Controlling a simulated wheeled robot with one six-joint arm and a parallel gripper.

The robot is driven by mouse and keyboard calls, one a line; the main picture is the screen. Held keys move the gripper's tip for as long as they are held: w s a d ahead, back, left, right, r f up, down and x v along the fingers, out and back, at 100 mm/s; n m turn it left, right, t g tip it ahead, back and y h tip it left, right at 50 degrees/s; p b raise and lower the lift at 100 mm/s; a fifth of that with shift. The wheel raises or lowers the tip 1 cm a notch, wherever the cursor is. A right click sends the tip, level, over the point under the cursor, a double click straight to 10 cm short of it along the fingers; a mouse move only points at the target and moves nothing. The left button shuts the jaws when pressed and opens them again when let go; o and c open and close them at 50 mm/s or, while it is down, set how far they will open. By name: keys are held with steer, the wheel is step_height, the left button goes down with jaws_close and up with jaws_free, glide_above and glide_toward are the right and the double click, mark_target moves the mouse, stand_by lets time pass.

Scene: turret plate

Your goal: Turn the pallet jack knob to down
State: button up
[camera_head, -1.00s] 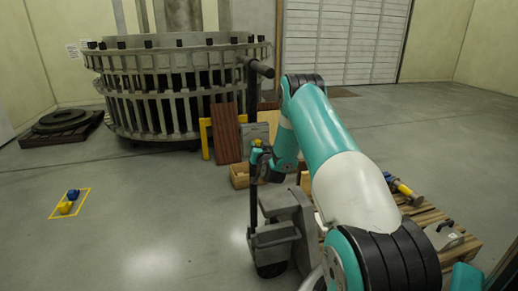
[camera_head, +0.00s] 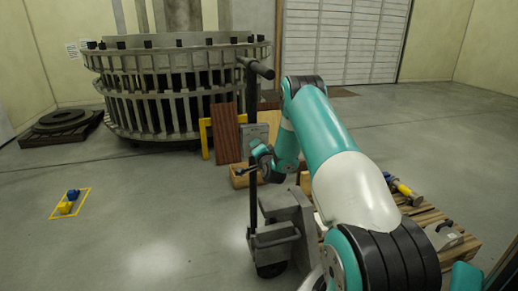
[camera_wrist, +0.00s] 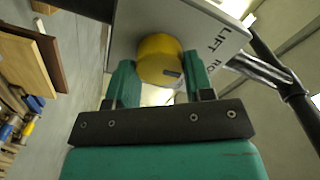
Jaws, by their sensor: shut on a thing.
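In the wrist view the yellow round knob (camera_wrist: 157,52) sits on a tilted grey plate (camera_wrist: 206,22) with lettering that reads "LIFT" and part of another word. A small dark mark shows on the knob's near lower edge. My gripper (camera_wrist: 161,76) has its two teal fingers on either side of the knob and is shut on it. In the head view the pallet jack (camera_head: 287,212) stands upright with a dark mast and handle (camera_head: 254,68). My gripper (camera_head: 258,152) is at its mast; the knob is hidden there.
A wooden pallet (camera_head: 440,222) with tools lies to the right. Boards (camera_head: 225,133) and a wooden box (camera_head: 239,177) stand behind the jack. A large round turbine-like structure (camera_head: 180,90) is at the back.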

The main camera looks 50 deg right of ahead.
steer(key=m+p, duration=0.3)
steer(key=m, duration=0.8)
steer(key=shift+s+d+f, duration=0.1)
stand_by(0.6)
steer(key=o, duration=0.9)
steer(key=shift+o, duration=0.2)
steer(key=b+v, duration=1.7)
steer(key=b, duration=0.4)
steer(key=shift+s+b, duration=0.2)
steer(key=shift+b, duration=0.1)
